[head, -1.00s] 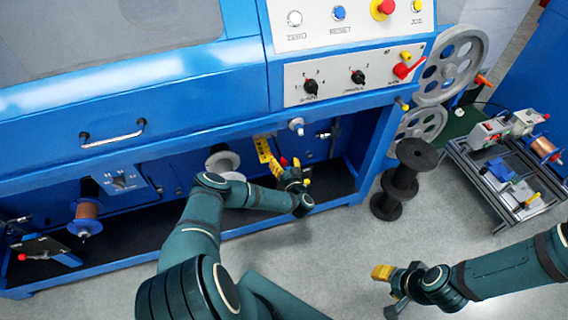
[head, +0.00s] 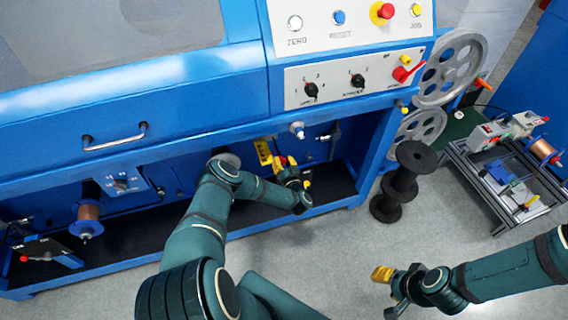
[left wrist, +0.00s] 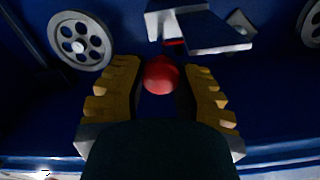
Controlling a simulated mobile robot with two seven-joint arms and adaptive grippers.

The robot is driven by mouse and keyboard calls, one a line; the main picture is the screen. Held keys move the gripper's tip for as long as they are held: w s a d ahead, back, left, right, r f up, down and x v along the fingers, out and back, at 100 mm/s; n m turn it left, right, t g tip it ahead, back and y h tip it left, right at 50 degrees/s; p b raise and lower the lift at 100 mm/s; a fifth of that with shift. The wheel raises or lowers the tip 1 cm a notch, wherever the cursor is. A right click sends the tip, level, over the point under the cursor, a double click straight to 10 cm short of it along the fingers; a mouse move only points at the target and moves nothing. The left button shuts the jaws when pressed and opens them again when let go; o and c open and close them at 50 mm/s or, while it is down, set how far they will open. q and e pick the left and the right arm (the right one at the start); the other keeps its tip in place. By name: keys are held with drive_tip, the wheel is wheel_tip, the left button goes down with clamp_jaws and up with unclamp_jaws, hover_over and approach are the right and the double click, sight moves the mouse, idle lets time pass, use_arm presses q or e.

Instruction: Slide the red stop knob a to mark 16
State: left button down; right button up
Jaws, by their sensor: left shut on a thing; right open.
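The red stop knob a (left wrist: 161,74) shows in the left wrist view as a round red ball between the yellow fingers of my left gripper (left wrist: 162,88). The gripper is shut on it. In the head view my left gripper (head: 289,170) is inside the lower bay of the blue machine, and a red bit shows beside it. My right gripper (head: 384,275) is open and empty above the floor at the right.
A control panel (head: 350,75) is above the bay. A black spool stack (head: 400,185) and a bench (head: 500,165) stand at the right. Grey floor is clear in front.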

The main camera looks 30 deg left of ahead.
use_arm(q)
drive_tip(key=shift+w+a, duration=0.15)
drive_tip(key=shift+a, duration=0.1)
drive_tip(key=c, duration=0.6)
unclamp_jaws()
drive_tip(key=v, duration=1.2)
drive_tip(key=shift+w, duration=0.1)
